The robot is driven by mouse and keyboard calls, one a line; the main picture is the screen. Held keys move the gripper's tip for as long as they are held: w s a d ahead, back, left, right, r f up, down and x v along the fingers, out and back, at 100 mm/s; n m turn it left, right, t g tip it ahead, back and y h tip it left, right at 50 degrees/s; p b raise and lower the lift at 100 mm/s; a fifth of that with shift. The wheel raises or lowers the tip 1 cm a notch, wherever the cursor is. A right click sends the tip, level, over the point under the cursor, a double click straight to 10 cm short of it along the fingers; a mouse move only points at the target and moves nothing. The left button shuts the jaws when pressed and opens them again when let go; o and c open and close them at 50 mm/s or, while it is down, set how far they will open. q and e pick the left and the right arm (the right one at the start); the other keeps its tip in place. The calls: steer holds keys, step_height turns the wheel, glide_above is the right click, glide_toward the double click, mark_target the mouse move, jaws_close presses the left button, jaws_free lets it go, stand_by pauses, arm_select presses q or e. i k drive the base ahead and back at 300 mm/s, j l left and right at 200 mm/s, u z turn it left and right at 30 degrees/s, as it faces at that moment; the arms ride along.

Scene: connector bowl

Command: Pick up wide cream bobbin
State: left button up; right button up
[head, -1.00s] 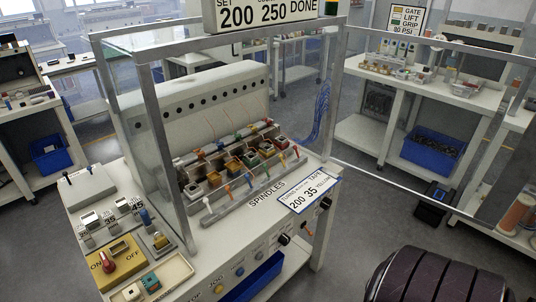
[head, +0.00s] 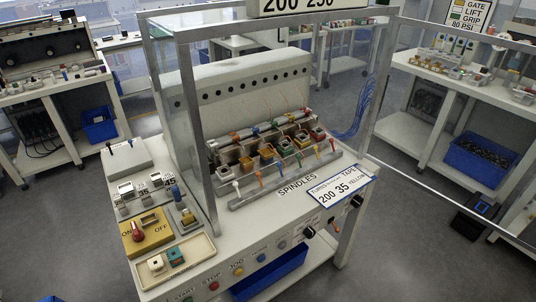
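A small cream bobbin (head: 157,264) sits in a shallow cream tray (head: 186,273) at the front left corner of the winding machine. A teal bobbin (head: 176,256) sits beside it on the right, in the same tray. I cannot tell from this view whether the cream one is the wide one. Neither of my grippers is in view.
A yellow ON/OFF panel (head: 156,243) with a red knob stands just behind the tray. A metal-framed guard (head: 199,130) rises right of it. Grey floor is open left of the machine.

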mark_target(156, 266)
steer(key=u, duration=1.05)
steer(key=z, duration=0.4)
steer(key=j, duration=0.1)
